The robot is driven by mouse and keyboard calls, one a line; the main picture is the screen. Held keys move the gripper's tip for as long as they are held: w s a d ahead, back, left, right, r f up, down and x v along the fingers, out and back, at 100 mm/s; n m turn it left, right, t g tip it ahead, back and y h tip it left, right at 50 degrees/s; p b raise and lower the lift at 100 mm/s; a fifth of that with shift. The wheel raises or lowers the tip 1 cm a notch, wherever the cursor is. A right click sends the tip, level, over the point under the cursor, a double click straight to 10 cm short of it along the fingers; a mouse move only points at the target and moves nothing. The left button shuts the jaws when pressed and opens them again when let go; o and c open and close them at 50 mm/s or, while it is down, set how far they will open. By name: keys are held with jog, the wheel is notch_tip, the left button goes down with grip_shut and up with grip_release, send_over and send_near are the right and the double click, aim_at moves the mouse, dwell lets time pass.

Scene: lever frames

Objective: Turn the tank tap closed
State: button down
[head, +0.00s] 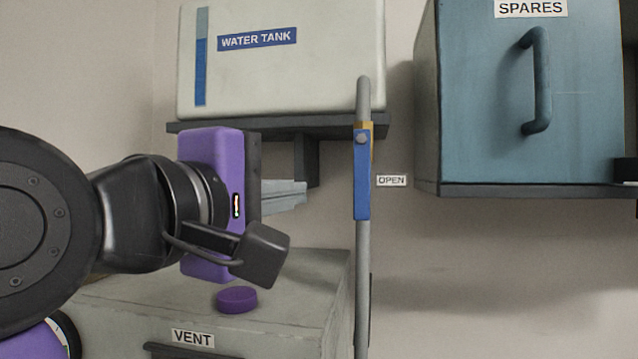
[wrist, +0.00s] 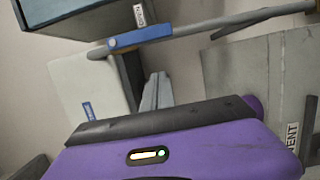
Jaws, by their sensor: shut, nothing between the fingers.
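The water tank (head: 300,70) is a pale box on a dark shelf, with a blue level strip. A grey pipe (head: 362,270) runs down at its right side. The tap's blue lever (head: 362,185) hangs straight down along the pipe from a brass body (head: 366,130), beside the label OPEN (head: 391,180). In the wrist view the blue lever (wrist: 140,37) lies along the pipe, above the fingertips. My gripper (head: 303,192) is shut and empty, to the left of the lever with a gap between them. Its fingers also show in the wrist view (wrist: 157,80).
A blue SPARES cabinet (head: 490,100) with a handle hangs at the upper right. A grey VENT box (head: 290,290) with a purple knob (head: 237,299) stands below my gripper. The wall right of the pipe is clear under the cabinet.

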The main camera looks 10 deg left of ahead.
aim_at(362, 175)
jog(key=shift+w+d+p, duration=0.3)
jog(key=shift+w+d, duration=0.15)
jog(key=shift+d, duration=0.35)
jog(key=shift+w+d+p, duration=0.25)
jog(key=shift+w+d, duration=0.25)
jog(key=shift+d, duration=0.3)
jog(key=shift+w+d+p, duration=0.3)
jog(key=shift+w+d, duration=0.15)
jog(key=shift+d, duration=0.35)
